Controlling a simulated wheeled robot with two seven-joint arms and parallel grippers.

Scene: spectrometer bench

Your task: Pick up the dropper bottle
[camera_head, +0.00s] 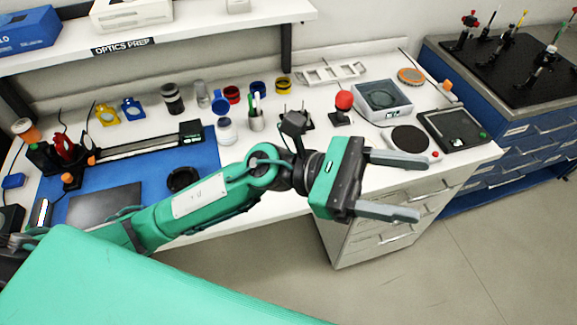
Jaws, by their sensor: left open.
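I cannot clearly pick out the dropper bottle at this size. My right gripper is not in view.
Several jars and coloured rings stand at the back. A shelf (200,28) overhangs the back left.

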